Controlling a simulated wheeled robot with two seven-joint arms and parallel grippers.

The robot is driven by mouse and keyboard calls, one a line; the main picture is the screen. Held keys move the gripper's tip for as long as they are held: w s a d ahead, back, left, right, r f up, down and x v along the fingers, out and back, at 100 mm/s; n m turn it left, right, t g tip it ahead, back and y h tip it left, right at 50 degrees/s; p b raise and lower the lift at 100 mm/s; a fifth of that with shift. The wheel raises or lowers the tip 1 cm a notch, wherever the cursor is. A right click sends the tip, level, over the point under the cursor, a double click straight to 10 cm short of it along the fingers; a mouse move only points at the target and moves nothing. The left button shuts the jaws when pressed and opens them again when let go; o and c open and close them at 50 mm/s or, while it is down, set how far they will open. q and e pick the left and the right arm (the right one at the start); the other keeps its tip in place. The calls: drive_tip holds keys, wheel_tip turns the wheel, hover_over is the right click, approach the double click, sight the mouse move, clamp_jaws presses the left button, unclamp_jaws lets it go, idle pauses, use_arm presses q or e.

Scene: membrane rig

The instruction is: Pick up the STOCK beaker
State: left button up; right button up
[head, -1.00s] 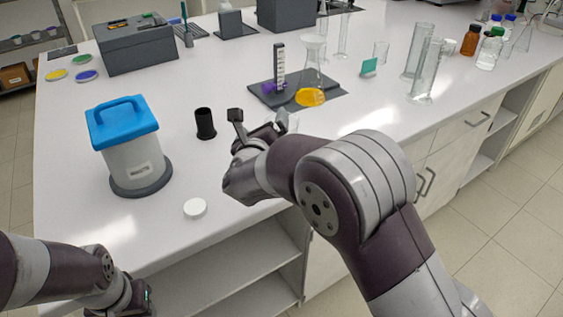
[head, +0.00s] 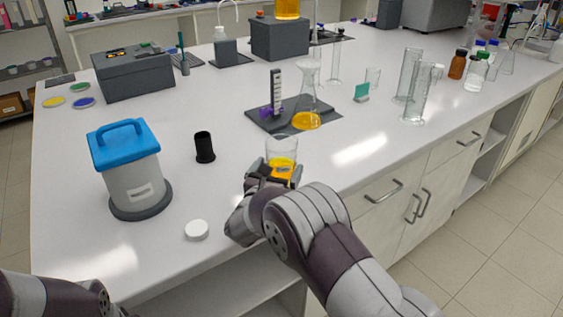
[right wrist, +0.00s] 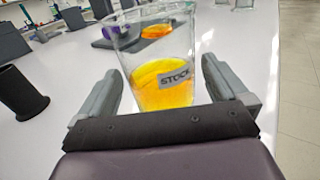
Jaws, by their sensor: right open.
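The STOCK beaker (head: 281,152) is clear glass with yellow-orange liquid and a grey label, upright on the white bench near its front edge. It also shows large in the right wrist view (right wrist: 160,75). My right gripper (head: 272,172) is open at the beaker, on its near side. In the right wrist view the two fingers (right wrist: 165,88) stand on either side of the beaker, with a visible gap at each side. My left arm shows at the lower left corner of the head view; its gripper is out of the picture.
Behind is a dark stand base (head: 270,122) with a flask (head: 307,100). Glass cylinders (head: 413,95) stand to the right.

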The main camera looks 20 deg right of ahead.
sight(279, 157)
drive_tip(key=shift+w+d, duration=0.3)
drive_tip(key=shift+w, duration=0.15)
drive_tip(key=c, duration=1.1)
drive_tip(key=shift+r, duration=0.1)
drive_tip(key=shift+r, duration=0.1)
drive_tip(key=shift+r, duration=0.85)
drive_tip(key=r, duration=0.2)
drive_tip(key=shift+s+d+r, duration=0.15)
drive_tip(key=shift+d+r, duration=0.15)
drive_tip(key=s+d+r, duration=0.1)
drive_tip(key=d+r, duration=0.1)
drive_tip(key=d, duration=0.1)
drive_tip(key=s+d+r+b, duration=0.1)
drive_tip(key=s+d+r, duration=0.1)
drive_tip(key=d, duration=0.1)
drive_tip(key=s+d+r, duration=0.2)
drive_tip(key=d, duration=0.1)
drive_tip(key=shift+d+r+b, duration=0.25)
drive_tip(key=shift+d+b, duration=0.1)
drive_tip(key=shift+d, duration=0.05)
